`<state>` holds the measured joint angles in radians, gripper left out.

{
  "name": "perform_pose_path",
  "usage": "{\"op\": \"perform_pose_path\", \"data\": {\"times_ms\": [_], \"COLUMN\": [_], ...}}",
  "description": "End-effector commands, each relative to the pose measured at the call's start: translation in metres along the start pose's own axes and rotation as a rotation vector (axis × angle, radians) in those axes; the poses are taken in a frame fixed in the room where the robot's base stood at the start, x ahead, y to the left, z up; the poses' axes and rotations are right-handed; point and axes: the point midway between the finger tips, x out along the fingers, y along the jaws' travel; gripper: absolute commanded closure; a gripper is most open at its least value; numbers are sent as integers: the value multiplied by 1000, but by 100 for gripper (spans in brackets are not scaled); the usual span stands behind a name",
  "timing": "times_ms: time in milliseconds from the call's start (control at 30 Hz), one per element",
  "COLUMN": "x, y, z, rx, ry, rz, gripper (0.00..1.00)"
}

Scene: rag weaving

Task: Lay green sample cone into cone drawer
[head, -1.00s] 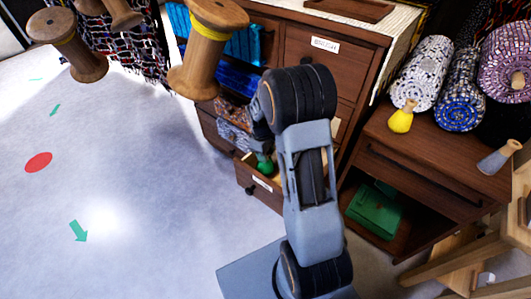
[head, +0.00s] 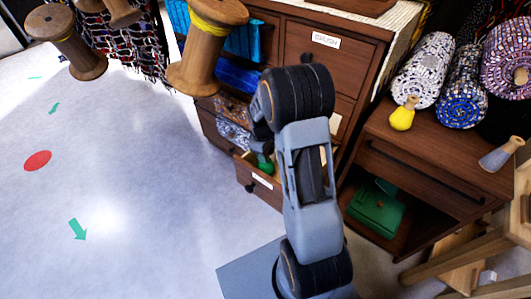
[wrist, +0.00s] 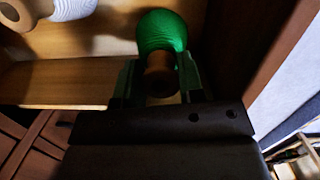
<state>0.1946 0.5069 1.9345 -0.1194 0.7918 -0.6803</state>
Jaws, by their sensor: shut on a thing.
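The green sample cone (wrist: 162,33) has a ridged green body and a brown wooden end. My gripper (wrist: 158,82) is shut on it by the wooden end, one finger on each side. In the wrist view the green body is over the inside of the open cone drawer (wrist: 50,85); whether it touches the drawer floor I cannot tell. In the head view the green cone (head: 265,164) shows at the open low drawer (head: 262,183), which has a white label. My arm hides part of the drawer and most of the gripper there.
A pale cone (wrist: 72,8) lies in the drawer at upper left. The drawer's side wall (wrist: 262,60) is close on the right. A yellow cone (head: 402,117) and a grey-blue cone (head: 502,154) stand on the right cabinet by rag rolls. Wooden spools (head: 207,45) hang at upper left.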

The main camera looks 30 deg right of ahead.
Motion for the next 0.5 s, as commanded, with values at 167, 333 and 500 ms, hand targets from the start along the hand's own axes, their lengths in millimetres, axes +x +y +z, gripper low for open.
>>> {"op": "perform_pose_path", "data": {"times_ms": [167, 333, 500], "x": [7, 11, 12], "y": [0, 0, 0], "z": [-1, -2, -2], "rx": [0, 0, 0], "ry": [1, 1, 1], "rz": [1, 1, 1], "gripper": [92, 92, 92]}}
